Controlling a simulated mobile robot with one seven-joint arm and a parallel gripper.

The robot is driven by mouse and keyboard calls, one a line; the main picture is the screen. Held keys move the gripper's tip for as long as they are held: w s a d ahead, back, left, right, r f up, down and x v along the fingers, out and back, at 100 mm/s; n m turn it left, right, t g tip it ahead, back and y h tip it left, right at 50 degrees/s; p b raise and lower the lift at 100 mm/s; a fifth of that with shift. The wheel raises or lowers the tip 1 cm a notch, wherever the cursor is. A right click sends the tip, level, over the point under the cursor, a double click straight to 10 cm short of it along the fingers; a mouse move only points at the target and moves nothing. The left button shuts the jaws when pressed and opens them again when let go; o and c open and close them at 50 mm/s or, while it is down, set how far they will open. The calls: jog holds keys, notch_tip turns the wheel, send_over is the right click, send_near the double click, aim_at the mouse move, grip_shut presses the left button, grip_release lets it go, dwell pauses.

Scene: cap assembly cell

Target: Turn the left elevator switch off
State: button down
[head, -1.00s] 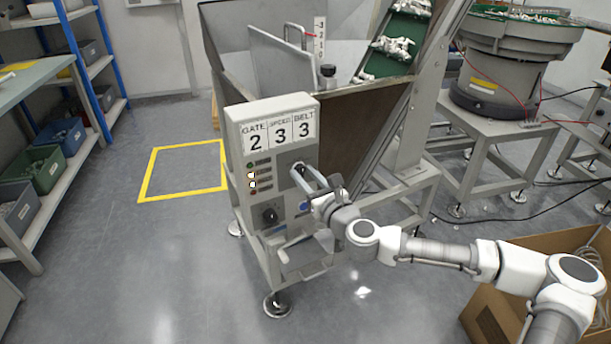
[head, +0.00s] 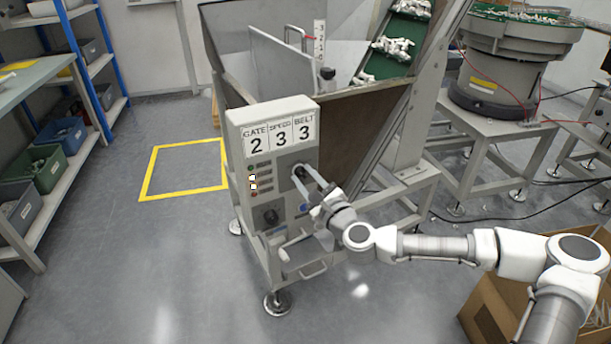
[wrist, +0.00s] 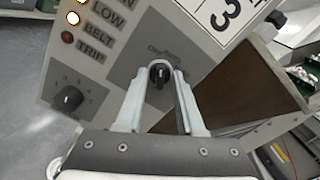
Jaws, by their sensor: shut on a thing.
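The elevator switch is a black rotary knob (wrist: 159,76) on a dark plate of the grey control box (head: 233,133). My gripper (wrist: 163,72) has its two pale fingers on either side of this knob and is shut on it. In the wrist view the knob's bar stands roughly upright, in line with the fingers. The small lettering above it is too blurred to read. In the head view my gripper (head: 302,180) reaches the box front from the right, and the fingers partly cover the knob.
A second black dial (wrist: 67,99) sits lower left of the switch. Indicator lamps beside it include two lit ones, near LOW and BELT, and a red TRIP lamp (wrist: 69,55). The hopper rises behind the box. An open carton (head: 490,310) stands lower right.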

jog(key=shift+n, duration=1.2)
jog(key=c, duration=0.5)
grip_release()
jog(key=shift+s, duration=0.1)
jog(key=p+v, duration=0.9)
jog(key=v, duration=0.8)
jog(key=shift+s+d, duration=0.1)
